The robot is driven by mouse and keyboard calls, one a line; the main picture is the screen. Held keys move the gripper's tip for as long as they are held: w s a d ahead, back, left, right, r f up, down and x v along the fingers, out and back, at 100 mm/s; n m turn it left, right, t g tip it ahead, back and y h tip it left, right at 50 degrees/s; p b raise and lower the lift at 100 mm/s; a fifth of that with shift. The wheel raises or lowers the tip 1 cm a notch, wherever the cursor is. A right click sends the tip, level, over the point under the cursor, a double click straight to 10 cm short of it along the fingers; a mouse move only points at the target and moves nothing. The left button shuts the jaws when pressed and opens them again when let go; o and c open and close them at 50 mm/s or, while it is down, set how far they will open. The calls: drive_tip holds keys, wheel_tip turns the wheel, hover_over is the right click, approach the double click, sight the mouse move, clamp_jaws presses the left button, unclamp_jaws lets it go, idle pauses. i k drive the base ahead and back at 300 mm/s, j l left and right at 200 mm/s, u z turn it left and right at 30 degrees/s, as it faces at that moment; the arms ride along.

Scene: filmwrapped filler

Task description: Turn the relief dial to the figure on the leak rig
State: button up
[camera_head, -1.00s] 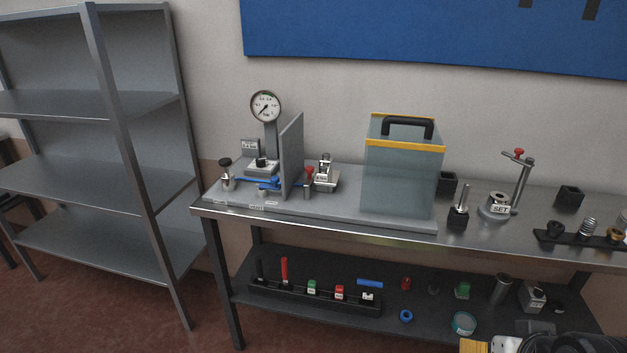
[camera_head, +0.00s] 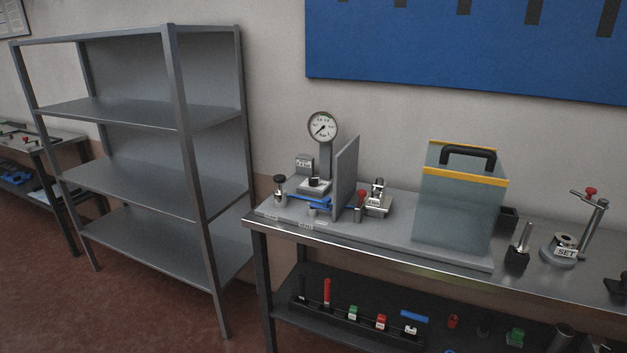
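The leak rig's grey base (camera_head: 400,228) stands on the steel bench, left of its middle. A round pressure gauge (camera_head: 322,127) rises at its back on a grey post. Below the gauge is a small block with a black knob (camera_head: 314,181); a small plate with unreadable print (camera_head: 304,163) stands behind it. Another black-topped knob (camera_head: 280,182) sits at the left front. Which knob is the relief dial I cannot tell. Blue levers (camera_head: 309,198) lie in front, and an upright grey plate (camera_head: 346,178) divides the rig. My gripper is not in view.
A clear box with yellow edging and black handle (camera_head: 462,195) stands on the rig's right. A fixture marked SET (camera_head: 564,249) is further right. An empty grey shelf unit (camera_head: 187,124) stands left. Several small parts fill the bench's lower shelf (camera_head: 290,335). Red floor is open at front left.

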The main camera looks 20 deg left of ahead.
sight(312, 182)
drive_tip(key=i+j, duration=0.2)
drive_tip(key=j, duration=0.15)
drive_tip(key=i+j, duration=0.2)
drive_tip(key=j, duration=0.2)
drive_tip(key=i+j, duration=0.2)
drive_tip(key=j, duration=0.15)
drive_tip(key=i+j, duration=0.2)
drive_tip(key=j, duration=0.2)
drive_tip(key=i+j, duration=0.2)
drive_tip(key=j, duration=0.15)
drive_tip(key=i+j, duration=0.55)
drive_tip(key=i, duration=0.25)
drive_tip(key=u, duration=0.05)
